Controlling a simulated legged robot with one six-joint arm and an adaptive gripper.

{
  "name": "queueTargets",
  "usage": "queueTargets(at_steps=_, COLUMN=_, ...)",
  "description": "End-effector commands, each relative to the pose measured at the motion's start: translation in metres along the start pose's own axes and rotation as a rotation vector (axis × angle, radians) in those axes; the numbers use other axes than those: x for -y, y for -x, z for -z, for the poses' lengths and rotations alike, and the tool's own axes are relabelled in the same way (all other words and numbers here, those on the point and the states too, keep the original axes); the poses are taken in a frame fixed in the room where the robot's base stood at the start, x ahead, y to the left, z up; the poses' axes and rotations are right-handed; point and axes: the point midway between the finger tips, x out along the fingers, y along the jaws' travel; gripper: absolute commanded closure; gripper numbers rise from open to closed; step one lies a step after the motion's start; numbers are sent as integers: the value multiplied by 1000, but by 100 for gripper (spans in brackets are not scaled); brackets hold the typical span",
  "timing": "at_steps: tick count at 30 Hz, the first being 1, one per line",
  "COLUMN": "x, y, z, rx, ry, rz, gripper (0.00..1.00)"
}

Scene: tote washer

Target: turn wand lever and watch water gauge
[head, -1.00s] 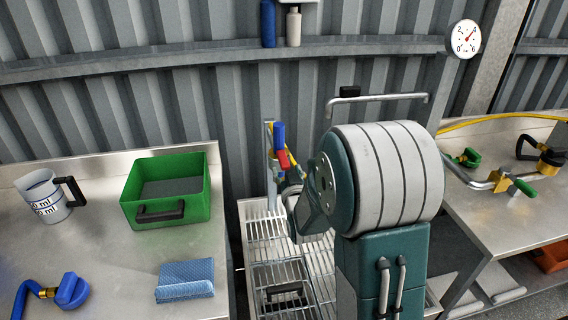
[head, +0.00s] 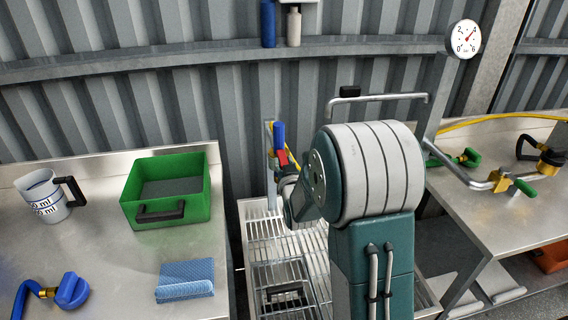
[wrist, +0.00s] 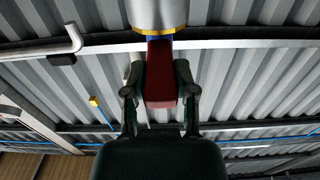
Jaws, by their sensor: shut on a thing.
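The wand in the head view has a blue body (head: 279,134) and a red lever (head: 282,157), upright by the corrugated wall above the wire rack. My gripper (wrist: 160,82) is shut on the lever, one finger on each side. In the head view my arm hides most of the gripper. The round white water gauge (head: 463,39) is on the wall at upper right, its red needle pointing up and right, near the 4.
A green tote (head: 165,211), a measuring jug (head: 44,196), a blue cloth (head: 185,280) and a blue-handled valve (head: 71,290) are on the left bench. Brass fittings with a green handle (head: 523,187) are on the right bench. A wire rack (head: 262,231) stands between the benches.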

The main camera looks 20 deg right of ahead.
Motion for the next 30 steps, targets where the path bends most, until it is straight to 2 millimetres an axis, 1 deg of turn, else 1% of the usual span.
queueTargets(at_steps=5, x=0, y=0, z=3, rx=24, ry=0, rz=0, gripper=100)
queueTargets(at_steps=11, x=0, y=-1, z=9, rx=106, ry=0, rz=0, gripper=100)
queueTargets(at_steps=21, x=0, y=-5, z=23, rx=352, ry=1, rz=0, gripper=100)
queueTargets(at_steps=30, x=0, y=-8, z=29, rx=481, ry=0, rz=0, gripper=100)
